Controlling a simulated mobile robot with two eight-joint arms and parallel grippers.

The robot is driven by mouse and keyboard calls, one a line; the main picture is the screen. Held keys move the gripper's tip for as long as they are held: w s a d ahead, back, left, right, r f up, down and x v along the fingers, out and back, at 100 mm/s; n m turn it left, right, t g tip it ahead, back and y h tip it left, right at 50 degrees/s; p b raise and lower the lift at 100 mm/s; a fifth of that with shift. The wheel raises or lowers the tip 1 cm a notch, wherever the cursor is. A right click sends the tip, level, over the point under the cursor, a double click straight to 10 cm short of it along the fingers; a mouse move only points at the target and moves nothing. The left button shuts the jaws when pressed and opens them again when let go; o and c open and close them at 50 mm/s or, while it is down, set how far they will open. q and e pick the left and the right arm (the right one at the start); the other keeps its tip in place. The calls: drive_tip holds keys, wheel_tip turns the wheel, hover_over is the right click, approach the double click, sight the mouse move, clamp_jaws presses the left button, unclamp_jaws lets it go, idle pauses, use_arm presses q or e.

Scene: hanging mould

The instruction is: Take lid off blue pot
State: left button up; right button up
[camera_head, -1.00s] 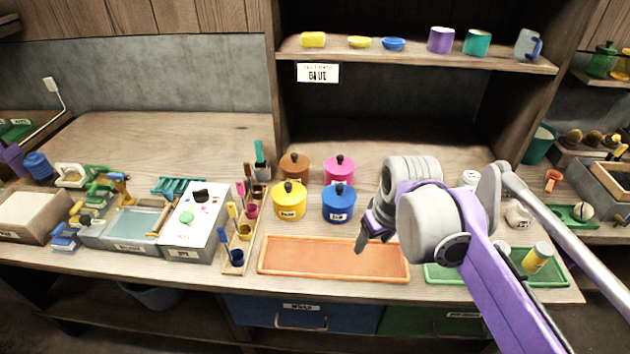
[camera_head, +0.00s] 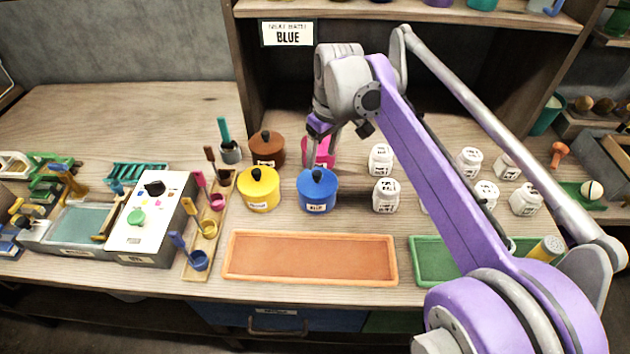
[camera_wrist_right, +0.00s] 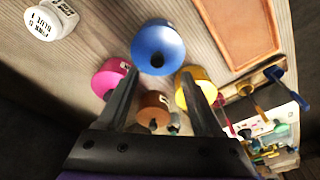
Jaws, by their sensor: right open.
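The blue pot (camera_head: 317,196) stands on the bench with its blue lid (camera_head: 317,176) on, a dark knob on top. It also shows in the right wrist view (camera_wrist_right: 158,44), seen from above. My right gripper (camera_head: 322,150) is above and just behind the blue pot, partly in front of the pink pot. In the right wrist view its fingers (camera_wrist_right: 160,85) are spread apart with nothing between them, and the blue pot lies past their tips. My left gripper is not in view.
A yellow pot (camera_head: 258,190), a brown pot (camera_head: 267,148) and a pink pot (camera_head: 322,157) stand close by. An orange tray (camera_head: 310,238) lies in front. White jars (camera_head: 386,196) stand to the right. A "BLUE" sign (camera_head: 287,33) hangs from the shelf above.

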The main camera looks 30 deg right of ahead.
sight(317, 173)
drive_tip(key=f, duration=0.2)
drive_tip(key=w+f, duration=0.1)
drive_tip(key=f, duration=0.1)
drive_tip(key=f+b, duration=0.1)
drive_tip(key=f, duration=0.2)
drive_tip(key=shift+w, duration=0.4)
clamp_jaws()
idle(1.0)
